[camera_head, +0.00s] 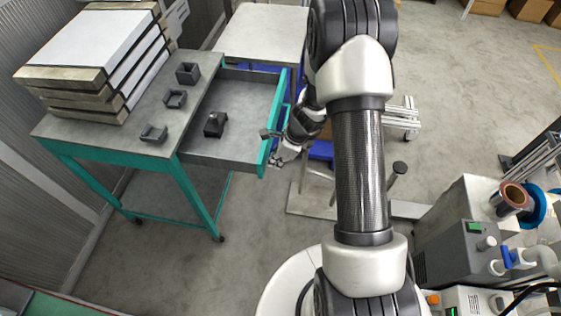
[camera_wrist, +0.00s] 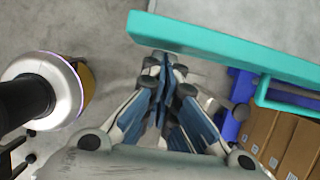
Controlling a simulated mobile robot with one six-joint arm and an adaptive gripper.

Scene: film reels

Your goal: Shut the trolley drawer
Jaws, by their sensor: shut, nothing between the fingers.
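The trolley (camera_head: 150,110) has a grey top and a teal frame and stands at the left in the head view. Its drawer (camera_head: 240,110) is pulled out to the right, with a dark small block (camera_head: 215,124) inside. The teal drawer front also shows across the top of the wrist view (camera_wrist: 220,45), with a teal handle (camera_wrist: 266,93) at the right. My gripper (camera_head: 272,150) is at the outer side of the drawer front, near its closer end. In the wrist view its fingers (camera_wrist: 165,68) are together and empty, close to the front's edge; I cannot tell whether they touch it.
A light table (camera_head: 262,38) stands behind the drawer. Grey equipment (camera_head: 455,235) stands at the lower right. Floor below the drawer is clear.

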